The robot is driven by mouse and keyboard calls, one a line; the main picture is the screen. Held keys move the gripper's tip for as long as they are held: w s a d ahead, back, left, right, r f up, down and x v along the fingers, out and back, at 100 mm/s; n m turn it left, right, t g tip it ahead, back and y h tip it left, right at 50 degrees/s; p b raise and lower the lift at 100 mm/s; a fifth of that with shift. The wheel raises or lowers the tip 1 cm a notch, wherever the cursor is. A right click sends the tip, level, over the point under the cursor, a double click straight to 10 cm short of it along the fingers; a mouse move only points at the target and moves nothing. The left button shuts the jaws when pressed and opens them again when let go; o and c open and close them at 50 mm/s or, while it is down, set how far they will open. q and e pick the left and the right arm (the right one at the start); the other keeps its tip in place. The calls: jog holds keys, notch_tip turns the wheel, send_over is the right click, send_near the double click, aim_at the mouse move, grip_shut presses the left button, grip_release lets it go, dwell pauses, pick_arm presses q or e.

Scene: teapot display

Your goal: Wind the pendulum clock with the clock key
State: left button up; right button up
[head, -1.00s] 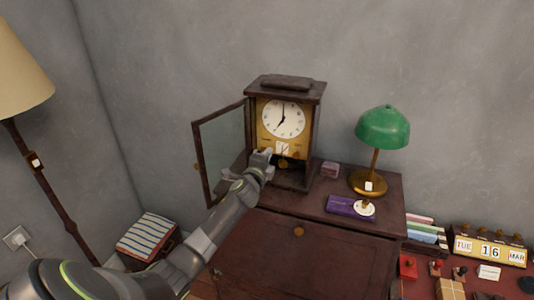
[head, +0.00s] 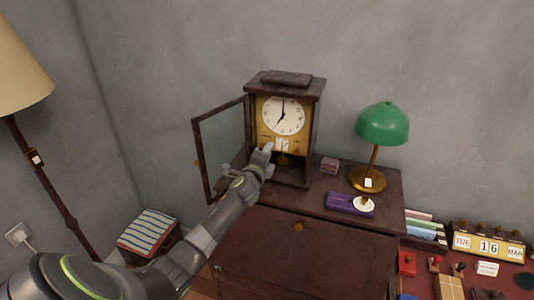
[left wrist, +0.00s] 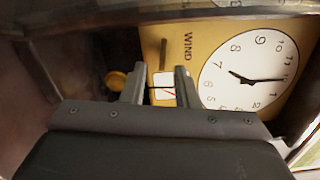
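The pendulum clock (head: 284,85) stands upright on the dark cabinet, its glass door (head: 222,140) swung open to the left. Its white dial (head: 283,116) sits on a gold face. My left gripper (head: 267,148) is at the lower front of the clock. In the left wrist view its two fingers (left wrist: 159,86) are apart, with a white marked square (left wrist: 164,79) of the face showing between them. The word WIND and a thin brownish bar (left wrist: 163,52) are beyond the fingertips. A gold pendulum bob (left wrist: 115,80) is beside one finger. I cannot make out the clock key. My right gripper is not in view.
A floor lamp (head: 45,185) is at the left. The open door stands close beside my left arm.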

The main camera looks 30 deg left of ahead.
pick_arm(q)
jog(key=b+v, duration=0.2)
jog(key=v, duration=1.5)
jog(key=shift+s, duration=0.25)
jog(key=shift+a, duration=0.1)
